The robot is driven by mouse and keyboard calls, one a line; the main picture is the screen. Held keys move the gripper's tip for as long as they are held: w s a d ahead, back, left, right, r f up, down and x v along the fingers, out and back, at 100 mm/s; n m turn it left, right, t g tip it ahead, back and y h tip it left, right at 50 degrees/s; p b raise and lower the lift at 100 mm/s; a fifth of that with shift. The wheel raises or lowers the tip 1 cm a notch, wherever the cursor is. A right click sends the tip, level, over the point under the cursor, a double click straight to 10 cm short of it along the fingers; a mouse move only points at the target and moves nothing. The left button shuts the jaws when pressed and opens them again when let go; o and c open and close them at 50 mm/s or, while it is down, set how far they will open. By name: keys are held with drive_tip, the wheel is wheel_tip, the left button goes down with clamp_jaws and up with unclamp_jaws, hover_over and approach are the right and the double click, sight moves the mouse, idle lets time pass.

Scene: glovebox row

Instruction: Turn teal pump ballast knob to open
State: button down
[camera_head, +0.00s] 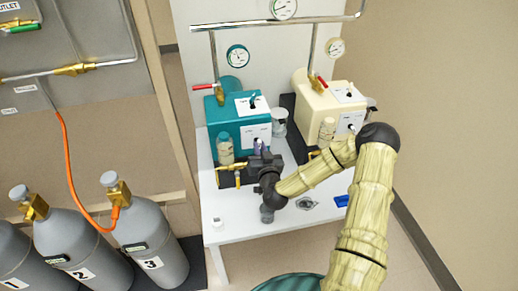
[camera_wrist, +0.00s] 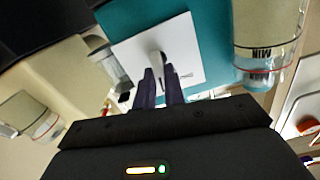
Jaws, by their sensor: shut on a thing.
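The teal pump (camera_head: 238,128) stands on the white table at the left, with a white label plate on its front. In the wrist view its teal face (camera_wrist: 208,30) and the white plate (camera_wrist: 190,40) fill the upper middle. A pale grey ballast knob (camera_wrist: 157,58) stands out from that plate. My gripper (camera_wrist: 159,78) has two dark purple fingers reaching up to the knob, shut on it at their tips. In the head view my gripper (camera_head: 259,147) is at the front of the teal pump, and the knob there is hidden. I cannot read the knob's marked position.
A cream pump (camera_head: 318,103) stands to the right of the teal one. A clear bottle (camera_head: 225,148) hangs at the teal pump's front left, close to my gripper. A yellow valve (camera_head: 237,168) sits below. Grey cylinders (camera_head: 150,235) stand at lower left. The table's front (camera_head: 240,222) is mostly clear.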

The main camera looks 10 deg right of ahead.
drive_tip(key=shift+w+d+r+m, duration=0.1)
drive_tip(key=shift+m, duration=0.95)
drive_tip(key=shift+w+d+r+m, duration=0.1)
drive_tip(key=shift+m, duration=0.95)
drive_tip(key=c, duration=1.5)
unclamp_jaws()
drive_tip(key=shift+f, duration=0.1)
drive_tip(key=shift+s+f, duration=0.1)
drive_tip(key=shift+s, duration=0.05)
drive_tip(key=shift+s, duration=0.5)
drive_tip(key=s+p, duration=0.7)
drive_tip(key=s, duration=0.9)
drive_tip(key=shift+s, duration=0.15)
